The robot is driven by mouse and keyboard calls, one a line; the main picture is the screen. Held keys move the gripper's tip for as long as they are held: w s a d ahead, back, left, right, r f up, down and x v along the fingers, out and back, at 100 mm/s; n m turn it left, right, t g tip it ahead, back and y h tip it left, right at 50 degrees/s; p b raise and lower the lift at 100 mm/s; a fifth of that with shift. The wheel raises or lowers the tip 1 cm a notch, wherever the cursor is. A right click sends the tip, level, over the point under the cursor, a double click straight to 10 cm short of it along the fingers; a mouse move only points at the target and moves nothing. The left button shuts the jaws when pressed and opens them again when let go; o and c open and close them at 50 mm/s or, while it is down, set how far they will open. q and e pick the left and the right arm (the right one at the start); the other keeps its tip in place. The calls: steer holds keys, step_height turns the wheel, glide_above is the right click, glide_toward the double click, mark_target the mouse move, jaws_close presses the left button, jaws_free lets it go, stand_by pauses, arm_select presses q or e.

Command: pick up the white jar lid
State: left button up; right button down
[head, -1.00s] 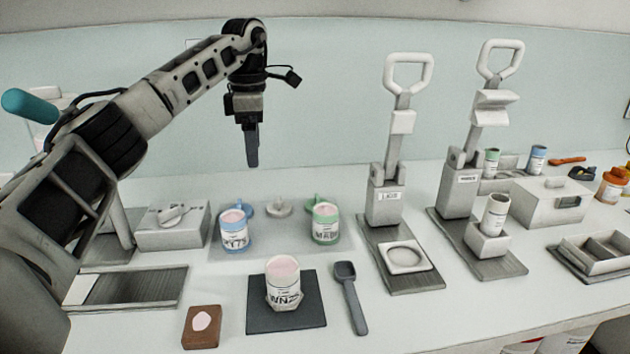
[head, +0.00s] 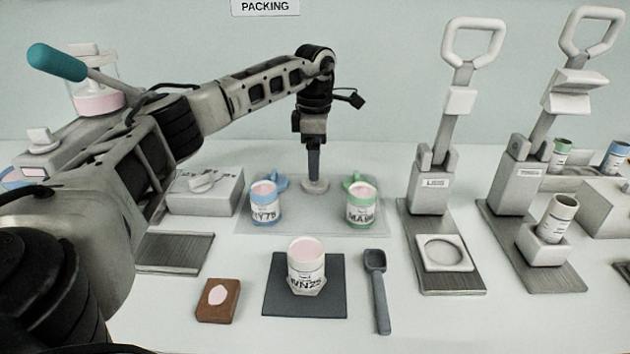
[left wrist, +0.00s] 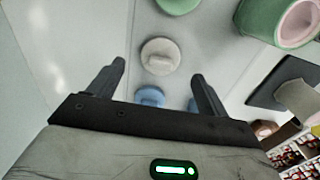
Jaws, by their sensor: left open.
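The white jar lid (head: 315,187) lies on a pale mat (head: 312,222) at the back of the bench, between a blue lid (head: 276,183) and a green lid (head: 353,180). In the left wrist view the white lid (left wrist: 160,55), round with a raised knob, lies ahead of the fingers. My left gripper (head: 314,176) points straight down just above the lid; in the head view its fingers overlap the lid's top. In the left wrist view my left gripper (left wrist: 160,78) is open with nothing between its fingers. My right gripper is not in view.
A blue-labelled jar (head: 264,205) and a green-labelled jar (head: 361,205) stand in front of the lids. A white jar (head: 306,268) stands on a dark mat (head: 278,305), with a dark scoop (head: 377,290) beside it. A lever press (head: 430,180) stands to the right.

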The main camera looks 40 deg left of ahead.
mark_target(320, 186)
arm_select(q)
step_height(320, 186, down, 4)
steer(key=shift+f, duration=0.2)
steer(key=c, duration=1)
steer(key=shift+o, duration=0.2)
